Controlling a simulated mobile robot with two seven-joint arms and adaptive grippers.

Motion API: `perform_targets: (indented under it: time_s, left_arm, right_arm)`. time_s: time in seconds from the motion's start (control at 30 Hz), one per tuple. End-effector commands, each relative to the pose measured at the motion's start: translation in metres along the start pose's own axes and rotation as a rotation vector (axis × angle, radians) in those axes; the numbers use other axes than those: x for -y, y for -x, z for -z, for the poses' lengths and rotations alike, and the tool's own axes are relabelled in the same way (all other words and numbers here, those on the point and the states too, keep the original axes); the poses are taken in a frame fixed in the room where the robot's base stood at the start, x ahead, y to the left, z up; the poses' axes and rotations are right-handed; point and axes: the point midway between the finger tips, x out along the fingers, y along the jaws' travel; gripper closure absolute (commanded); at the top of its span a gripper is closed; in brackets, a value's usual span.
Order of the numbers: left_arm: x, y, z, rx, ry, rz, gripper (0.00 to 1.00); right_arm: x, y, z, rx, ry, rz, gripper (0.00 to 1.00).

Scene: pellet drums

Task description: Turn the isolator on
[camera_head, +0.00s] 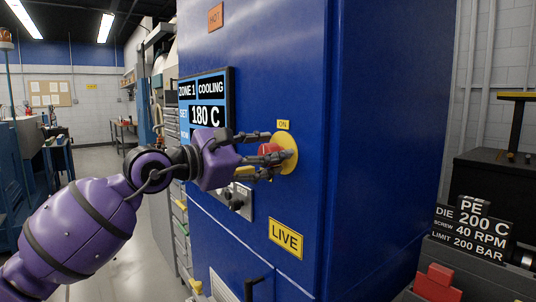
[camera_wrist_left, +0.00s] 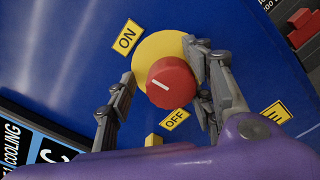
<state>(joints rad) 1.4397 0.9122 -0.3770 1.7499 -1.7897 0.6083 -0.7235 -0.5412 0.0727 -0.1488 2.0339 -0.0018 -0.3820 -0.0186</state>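The isolator is a red rotary knob (camera_head: 268,149) on a round yellow plate (camera_head: 289,154) on the blue cabinet. The wrist view shows the red knob (camera_wrist_left: 168,83) with a white pointer line, slanting between the ON label (camera_wrist_left: 127,37) and the OFF label (camera_wrist_left: 175,119). Which label it indicates is not clear. My left gripper (camera_head: 271,155) is open, its fingers on either side of the knob. In the wrist view the left finger is apart from the knob; the right fingers are close beside it, and contact is unclear. My right gripper is not in view.
A display (camera_head: 206,100) reads ZONE 1, COOLING, 180 C. A yellow LIVE label (camera_head: 286,238) is below the knob, and a small panel with dark knobs (camera_head: 235,200) is beside the gripper. Black sign blocks (camera_head: 470,230) stand at the right. Open floor lies behind my arm.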

Motion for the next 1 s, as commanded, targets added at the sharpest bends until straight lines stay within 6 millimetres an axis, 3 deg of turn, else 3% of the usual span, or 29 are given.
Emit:
perform_targets:
  time_s: [0.37,0.8,1.0]
  left_arm:
    - [0.003,0.01,0.002,-0.003,0.004,0.006,0.51]
    - [0.002,0.096,0.002,-0.004,0.002,0.004,0.51]
    - [0.001,0.117,0.001,-0.001,0.001,0.003,0.51]
  right_arm:
    - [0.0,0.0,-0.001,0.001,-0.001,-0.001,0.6]
    - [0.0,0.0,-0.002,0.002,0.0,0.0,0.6]
    - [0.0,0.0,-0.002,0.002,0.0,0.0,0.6]
